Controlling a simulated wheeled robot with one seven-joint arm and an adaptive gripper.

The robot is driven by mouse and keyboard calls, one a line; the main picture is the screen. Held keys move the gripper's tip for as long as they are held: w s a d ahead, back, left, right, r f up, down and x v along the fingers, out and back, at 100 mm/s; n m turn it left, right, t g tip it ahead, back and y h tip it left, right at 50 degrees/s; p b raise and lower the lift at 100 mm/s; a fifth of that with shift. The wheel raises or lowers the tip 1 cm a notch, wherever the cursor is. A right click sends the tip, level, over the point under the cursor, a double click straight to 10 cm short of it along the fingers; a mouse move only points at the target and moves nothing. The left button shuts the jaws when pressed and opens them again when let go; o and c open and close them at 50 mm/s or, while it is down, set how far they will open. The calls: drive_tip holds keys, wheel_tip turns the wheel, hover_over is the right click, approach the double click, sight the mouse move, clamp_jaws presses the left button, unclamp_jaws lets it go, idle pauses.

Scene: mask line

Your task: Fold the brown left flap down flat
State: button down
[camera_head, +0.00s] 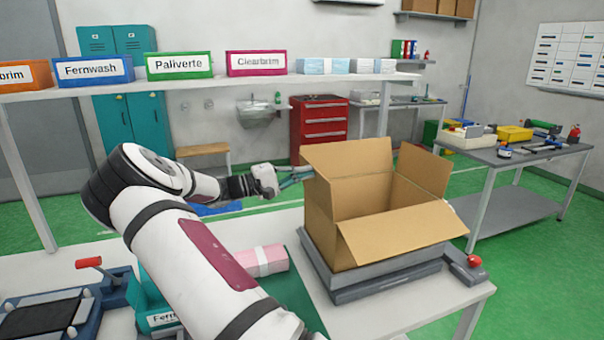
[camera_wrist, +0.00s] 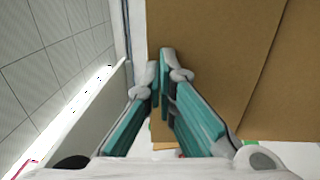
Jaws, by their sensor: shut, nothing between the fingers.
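The open brown cardboard box (camera_head: 320,215) stands on a grey scale platform. One flap (camera_head: 348,157) stands up at its back left. Another flap (camera_head: 425,170) stands at the right, and a front flap (camera_head: 400,236) slopes outward. I cannot tell for sure which is the left flap. My gripper (camera_head: 306,172) is at the box's upper left, beside the back-left flap. In the wrist view, my gripper (camera_wrist: 163,62) has its teal fingers together, empty, over the left edge of a brown cardboard panel (camera_wrist: 205,40). I cannot tell whether they touch it.
The scale (camera_head: 375,285) lies under the box, with a red button (camera_head: 474,261) at right. A pink pack (camera_head: 262,260) lies left of the box. A shelf with labelled bins (camera_head: 180,65) spans behind my arm. A side table (camera_head: 515,155) with tools stands at right.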

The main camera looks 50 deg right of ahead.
drive_tip(key=s+d+f+t+y, duration=0.3)
drive_tip(key=s+d+t+y, duration=0.1)
drive_tip(key=d+y, duration=0.2)
drive_tip(key=s+d+f+t+y, duration=0.4)
drive_tip(key=d+y, duration=0.3)
drive_tip(key=y, duration=0.2)
drive_tip(key=shift+d+t, duration=0.15)
drive_tip(key=shift+t, duration=0.45)
drive_tip(key=shift+s+f, duration=0.1)
drive_tip(key=shift+f, duration=0.05)
idle(0.7)
drive_tip(key=shift+w+a+f+p, duration=0.15)
drive_tip(key=shift+w+a+f, duration=0.05)
drive_tip(key=shift+a, duration=0.2)
drive_tip(key=shift+w+a+f+p, duration=0.15)
drive_tip(key=shift+w+a+f, duration=0.05)
drive_tip(key=shift+a, duration=0.15)
